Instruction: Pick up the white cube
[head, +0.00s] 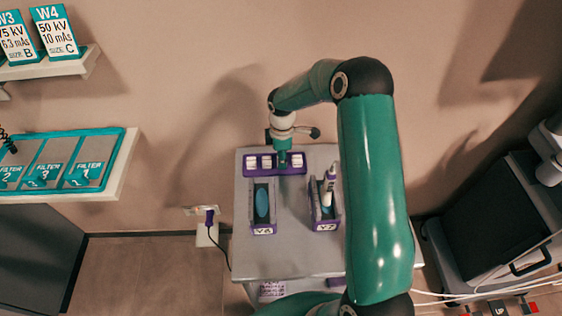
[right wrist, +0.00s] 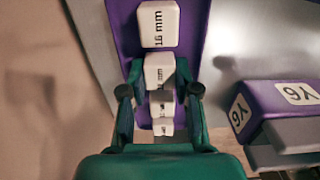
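A purple rack (head: 293,170) with several white cubes stands at the back of the grey table. In the right wrist view the purple rack (right wrist: 208,25) holds a row of white cubes. One white cube (right wrist: 158,25), marked 16 mm, lies ahead of my fingers. Another white cube (right wrist: 159,68) is between the fingertips of my right gripper (right wrist: 160,78). The fingers are apart, one at each side of the row; contact is not clear. In the head view my right gripper (head: 283,157) is low over the rack and hides part of it. My left gripper is out of view.
Two purple-ended holders stand in front of the rack: one with a blue oval thing (head: 262,203), one with a white pen-like device (head: 328,187). The grey table (head: 285,255) is clear at its front. Shelves with filter cards (head: 78,178) are left.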

